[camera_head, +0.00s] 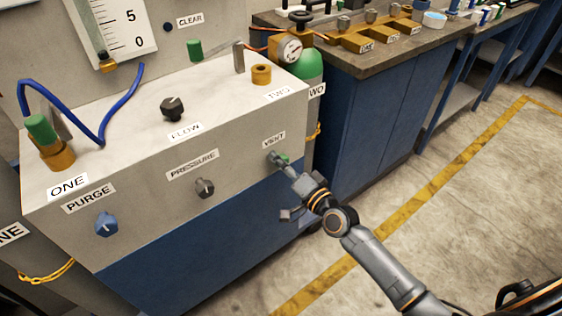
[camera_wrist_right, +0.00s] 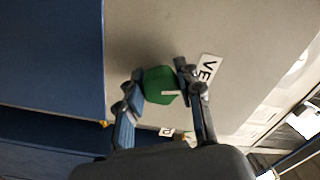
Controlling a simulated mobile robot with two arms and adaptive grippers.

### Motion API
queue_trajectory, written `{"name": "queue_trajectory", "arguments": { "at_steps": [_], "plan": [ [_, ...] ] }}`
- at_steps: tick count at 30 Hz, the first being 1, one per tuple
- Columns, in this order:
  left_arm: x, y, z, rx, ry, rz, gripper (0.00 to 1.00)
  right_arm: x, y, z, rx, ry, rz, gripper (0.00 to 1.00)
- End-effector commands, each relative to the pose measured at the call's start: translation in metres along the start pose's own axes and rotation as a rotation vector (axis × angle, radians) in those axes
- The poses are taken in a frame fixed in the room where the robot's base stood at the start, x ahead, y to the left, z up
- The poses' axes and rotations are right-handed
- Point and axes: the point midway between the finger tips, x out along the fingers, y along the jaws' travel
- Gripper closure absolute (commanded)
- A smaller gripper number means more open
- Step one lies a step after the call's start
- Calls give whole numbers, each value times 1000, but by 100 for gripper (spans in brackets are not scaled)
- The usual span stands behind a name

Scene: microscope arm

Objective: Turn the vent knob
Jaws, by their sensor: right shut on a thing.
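The vent knob is green and sits on the front panel below the VENT label (camera_head: 274,139). In the head view the gripper fingers largely cover it; a bit of green shows beside them. In the right wrist view the green vent knob (camera_wrist_right: 161,85) sits between the two fingers, with a pale pointer mark on it. My right gripper (camera_head: 280,160) is shut on the knob, one finger on each side; it also shows in the right wrist view (camera_wrist_right: 158,88). The left gripper is not in view.
The blue purge knob (camera_head: 107,224), grey pressure knob (camera_head: 205,187) and black flow knob (camera_head: 172,108) are on the same cabinet. A gauge (camera_head: 290,49) and a green cylinder (camera_head: 308,66) stand behind. Floor to the right is open.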

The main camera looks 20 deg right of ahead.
Motion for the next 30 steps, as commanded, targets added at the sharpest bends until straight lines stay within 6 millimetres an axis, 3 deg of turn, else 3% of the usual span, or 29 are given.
{"name": "queue_trajectory", "arguments": {
  "at_steps": [12, 30],
  "plan": [
    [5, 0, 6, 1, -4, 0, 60, 0, -1, -1, 224, 2, 0, 96],
    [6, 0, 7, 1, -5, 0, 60, 0, -1, -1, 270, 2, 0, 96]
  ]
}}
